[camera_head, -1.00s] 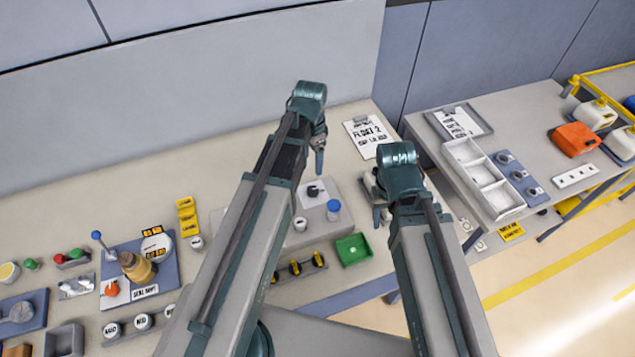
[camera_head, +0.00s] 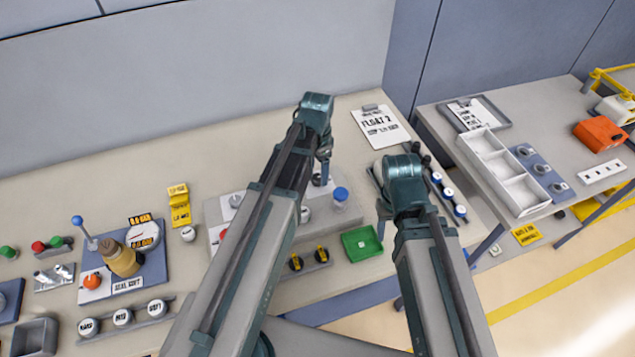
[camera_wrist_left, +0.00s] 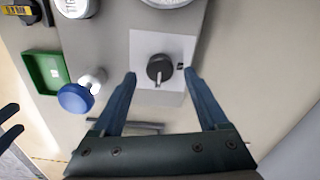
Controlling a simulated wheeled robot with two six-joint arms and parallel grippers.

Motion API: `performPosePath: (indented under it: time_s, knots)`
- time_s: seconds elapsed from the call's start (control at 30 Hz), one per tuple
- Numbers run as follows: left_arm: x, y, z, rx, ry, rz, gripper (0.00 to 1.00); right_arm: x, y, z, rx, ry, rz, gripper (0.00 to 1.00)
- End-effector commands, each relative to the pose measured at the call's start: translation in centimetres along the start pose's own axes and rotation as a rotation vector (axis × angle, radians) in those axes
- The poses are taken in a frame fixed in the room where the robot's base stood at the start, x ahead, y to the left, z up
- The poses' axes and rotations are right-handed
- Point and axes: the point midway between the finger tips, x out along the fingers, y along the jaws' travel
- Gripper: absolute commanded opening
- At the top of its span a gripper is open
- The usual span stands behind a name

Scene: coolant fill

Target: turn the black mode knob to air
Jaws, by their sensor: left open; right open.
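The black mode knob (camera_wrist_left: 159,68) sits on a white square plate on a grey box in the left wrist view, with a small dark mark to its right. In the head view the knob is mostly hidden behind my left gripper (camera_head: 324,168). My left gripper (camera_wrist_left: 160,74) is open, its fingertips on either side of the knob in the wrist picture; I cannot tell whether they touch it. My right gripper (camera_head: 383,214) is open and empty, to the right of the box, near the green tray.
A blue-capped fitting (camera_head: 341,195) stands on the grey box close to the knob; it also shows in the left wrist view (camera_wrist_left: 76,97). A green tray (camera_head: 361,243) lies in front. A clipboard (camera_head: 381,126) lies behind. Yellow-topped parts (camera_head: 309,257) sit in front of the box.

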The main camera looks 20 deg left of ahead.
Motion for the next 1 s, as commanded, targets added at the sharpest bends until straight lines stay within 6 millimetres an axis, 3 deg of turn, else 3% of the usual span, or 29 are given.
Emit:
performPosePath:
  time_s: [0.03,0.13,0.5,0.9,1.0]
  knots:
    - [1.27,0.0,0.0,0.0,0.0,0.0,0.77,1.26,-0.12,-0.07,0.0,0.0,0.0,0.5]
    - [1.97,0.0,0.0,0.0,0.0,0.0,0.77,1.96,-0.19,-0.12,0.001,0.0,0.0,0.5]
    - [2.1,0.0,0.0,0.0,0.0,0.0,0.77,2.09,-0.2,-0.12,0.001,0.0,0.0,0.5]
    - [2.11,0.0,0.0,0.0,0.0,0.0,0.04,2.09,-0.2,-0.12,0.001,0.0,0.0,0.5]
    - [2.11,0.0,0.0,0.0,0.0,0.0,0.0,2.1,-0.2,-0.12,0.001,0.0,0.0,0.5]
